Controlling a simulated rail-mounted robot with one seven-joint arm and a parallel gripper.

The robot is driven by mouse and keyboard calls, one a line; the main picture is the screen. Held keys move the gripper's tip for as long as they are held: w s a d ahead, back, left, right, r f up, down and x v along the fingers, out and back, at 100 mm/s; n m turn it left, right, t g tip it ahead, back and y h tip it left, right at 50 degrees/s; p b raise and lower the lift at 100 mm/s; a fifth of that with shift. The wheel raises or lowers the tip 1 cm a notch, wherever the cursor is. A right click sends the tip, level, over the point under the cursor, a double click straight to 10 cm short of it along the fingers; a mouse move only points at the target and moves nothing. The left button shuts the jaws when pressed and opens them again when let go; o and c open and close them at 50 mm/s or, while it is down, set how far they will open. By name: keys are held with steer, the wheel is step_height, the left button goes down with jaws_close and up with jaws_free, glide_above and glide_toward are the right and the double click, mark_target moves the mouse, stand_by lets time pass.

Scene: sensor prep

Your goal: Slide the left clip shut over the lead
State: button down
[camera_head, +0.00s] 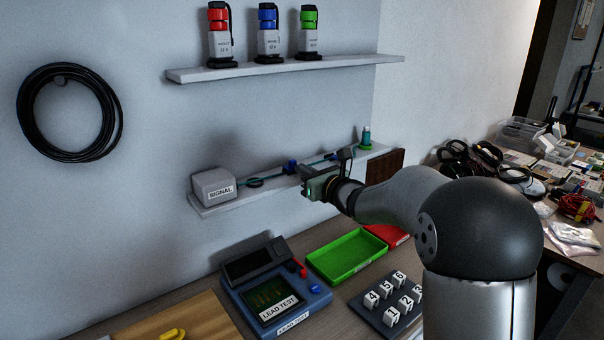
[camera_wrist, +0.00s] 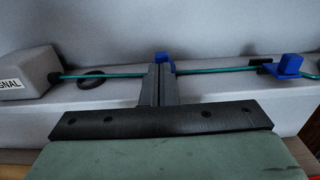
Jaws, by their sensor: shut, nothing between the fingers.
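The teal lead (camera_head: 270,178) runs along the lower shelf from the grey SIGNAL box (camera_head: 213,187); it also shows in the wrist view (camera_wrist: 115,75). The left blue clip (camera_head: 290,166) is at the lead; in the wrist view its top (camera_wrist: 161,57) shows behind my fingertips, which hide the rest. I cannot tell whether it is shut or touched. The right blue clip (camera_wrist: 288,65) is a block on a flat base beside the lead. My gripper (camera_wrist: 161,82) is shut and empty, just in front of the left clip; the head view shows it at the shelf (camera_head: 308,180).
A black ring (camera_wrist: 91,80) lies by the lead, left of my fingers. A small bottle-like sensor (camera_head: 366,137) stands at the shelf's right end. Below are the LEAD TEST box (camera_head: 318,298), a green tray (camera_head: 350,268) and a numbered block rack (camera_head: 375,322).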

steer(key=b+v, duration=0.2)
steer(key=v, duration=1)
steer(key=shift+d+f, duration=0.1)
steer(key=s+a+f+n+g+h, duration=0.1)
steer(key=s+a+f+n+g, duration=0.2)
steer(key=s+f+n+g, duration=0.45)
steer(key=s+a+f+n+g+h, duration=0.1)
steer(key=s+a+f+n+g, duration=0.2)
steer(key=s+n, duration=0.75)
steer(key=s+d+f+n+g+h, duration=0.1)
steer(key=s+d+f+n+h, duration=0.3)
steer(key=s, duration=0.4)
steer(key=s+d+f+n+g+h, duration=0.2)
steer(key=s+d+f+n+h, duration=0.2)
steer(key=s+d, duration=0.5)
steer(key=n, duration=0.2)
steer(key=shift+f+n+h+p, duration=0.4)
steer(key=shift+w, duration=0.15)
